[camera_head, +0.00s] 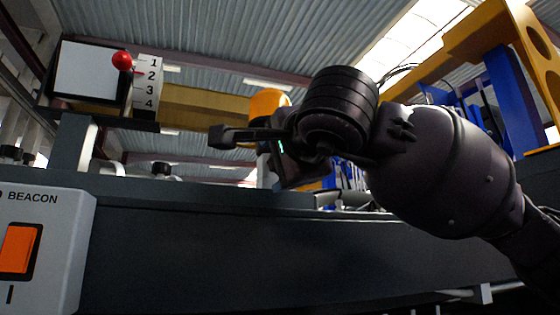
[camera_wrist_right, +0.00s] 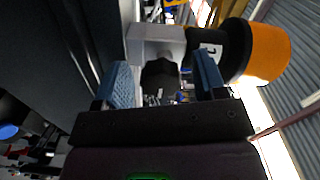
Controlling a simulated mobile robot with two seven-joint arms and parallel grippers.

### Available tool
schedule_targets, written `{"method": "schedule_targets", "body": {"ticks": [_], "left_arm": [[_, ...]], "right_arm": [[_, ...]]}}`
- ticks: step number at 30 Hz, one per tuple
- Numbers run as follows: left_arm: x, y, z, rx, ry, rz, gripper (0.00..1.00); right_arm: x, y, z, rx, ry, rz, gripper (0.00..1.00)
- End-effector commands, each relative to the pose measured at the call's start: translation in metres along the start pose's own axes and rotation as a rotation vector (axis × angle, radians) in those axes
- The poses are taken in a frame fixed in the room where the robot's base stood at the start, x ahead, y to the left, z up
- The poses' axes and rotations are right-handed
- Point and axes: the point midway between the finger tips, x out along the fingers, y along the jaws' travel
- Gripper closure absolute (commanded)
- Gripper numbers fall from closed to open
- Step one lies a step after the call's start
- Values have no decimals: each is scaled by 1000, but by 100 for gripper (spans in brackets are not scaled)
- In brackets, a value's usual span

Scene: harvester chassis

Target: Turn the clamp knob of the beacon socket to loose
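The orange beacon (camera_head: 268,102) shows behind my right gripper in the head view, and its dome (camera_wrist_right: 265,52) is at the right of the right wrist view. The pale grey beacon socket (camera_wrist_right: 155,40) is beside its black base. A dark clamp knob (camera_wrist_right: 160,74) shows in front of the socket, between the two blue-padded fingers of my right gripper (camera_wrist_right: 163,68). The fingers are apart, with gaps to the knob on both sides. In the head view my right gripper (camera_head: 232,138) and wrist hide the knob and most of the socket. My left gripper is in neither view.
A grey BEACON box (camera_head: 60,230) with an orange rocker switch (camera_head: 18,248) is at lower left. A lever with a red ball (camera_head: 122,60) stands by a scale marked 1 to 4 (camera_head: 149,82). A dark chassis beam (camera_head: 220,250) crosses below my right arm.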

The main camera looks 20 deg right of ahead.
Motion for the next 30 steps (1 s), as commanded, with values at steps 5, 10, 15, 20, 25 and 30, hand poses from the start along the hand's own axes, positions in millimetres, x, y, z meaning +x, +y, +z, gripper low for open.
{"method": "schedule_targets", "body": {"ticks": [5, 10, 15, 20, 25, 30], "left_arm": [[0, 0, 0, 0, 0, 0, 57], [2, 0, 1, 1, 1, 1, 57], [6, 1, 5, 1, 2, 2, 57], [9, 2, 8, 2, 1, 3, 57], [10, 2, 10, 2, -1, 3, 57], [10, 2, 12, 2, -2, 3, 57]], "right_arm": [[0, 0, 0, 1, 1, -1, 35], [-10, 0, 0, 2, 0, -2, 35], [-37, 0, 0, 1, -1, -4, 35], [-67, 0, 0, 1, -1, -4, 35], [-92, 0, 0, 1, 0, -3, 35], [-105, 0, 0, 1, 0, -1, 35]]}}
